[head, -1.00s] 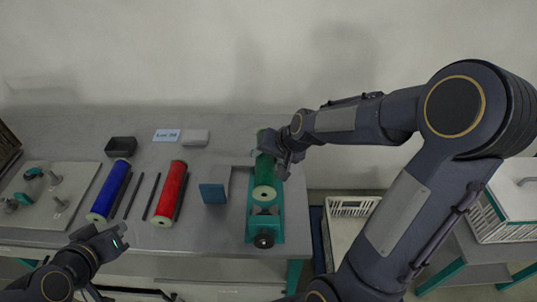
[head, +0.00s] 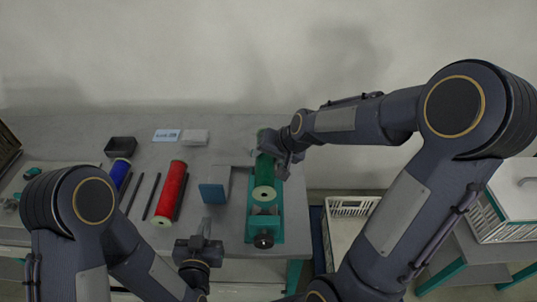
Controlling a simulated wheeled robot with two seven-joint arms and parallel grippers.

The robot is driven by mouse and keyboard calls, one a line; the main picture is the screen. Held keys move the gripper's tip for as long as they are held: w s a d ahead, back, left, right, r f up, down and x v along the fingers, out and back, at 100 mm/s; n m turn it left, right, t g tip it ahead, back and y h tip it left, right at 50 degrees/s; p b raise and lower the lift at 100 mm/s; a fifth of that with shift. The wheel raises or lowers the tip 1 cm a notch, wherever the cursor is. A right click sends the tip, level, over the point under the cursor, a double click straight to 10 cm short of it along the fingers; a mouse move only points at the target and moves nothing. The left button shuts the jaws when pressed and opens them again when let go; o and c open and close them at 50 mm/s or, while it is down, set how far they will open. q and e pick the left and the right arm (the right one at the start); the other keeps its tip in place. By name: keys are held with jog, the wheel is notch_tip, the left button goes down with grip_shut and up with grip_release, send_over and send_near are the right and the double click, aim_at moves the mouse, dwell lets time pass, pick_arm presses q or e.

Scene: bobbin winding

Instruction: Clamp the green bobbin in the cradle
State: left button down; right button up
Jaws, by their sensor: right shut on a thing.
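The green bobbin (head: 264,176) lies lengthwise over the teal cradle (head: 250,222), its pale end facing me. A dark round knob (head: 263,241) is at the cradle's near end. My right gripper (head: 272,150) is shut on the green bobbin near its far end, and the arm hides part of that end. My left gripper (head: 203,237) is over the table's front edge, left of the knob and apart from the cradle. Its fingers are small and dark here, so I cannot tell whether they are open. Whether the bobbin is fully seated is hard to see.
A red bobbin (head: 172,188) and a blue bobbin (head: 120,172), partly hidden by my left arm, lie on the left. A black tray (head: 121,145) and a white block (head: 195,137) are behind.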

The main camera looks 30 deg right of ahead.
aim_at(211, 192)
pick_arm(q)
jog(key=shift+r+x, duration=0.25)
jog(key=shift+x, duration=0.85)
jog(key=shift+r+x, duration=0.2)
jog(key=shift+x, duration=0.9)
jog(key=shift+r+x, duration=0.25)
jog(key=shift+x, duration=0.8)
jog(key=shift+w+d, duration=0.1)
jog(key=shift+w, duration=0.1)
jog(key=shift+r+x, duration=0.2)
jog(key=shift+x, duration=0.65)
jog(key=shift+r+x, duration=0.15)
jog(key=shift+x, duration=0.7)
jog(key=shift+r+x, duration=0.2)
jog(key=shift+x, duration=0.7)
jog(key=shift+w, duration=0.1)
jog(key=shift+r, duration=0.1)
pick_arm(e)
jog(key=shift+f, duration=3)
jog(key=shift+f, duration=1.35)
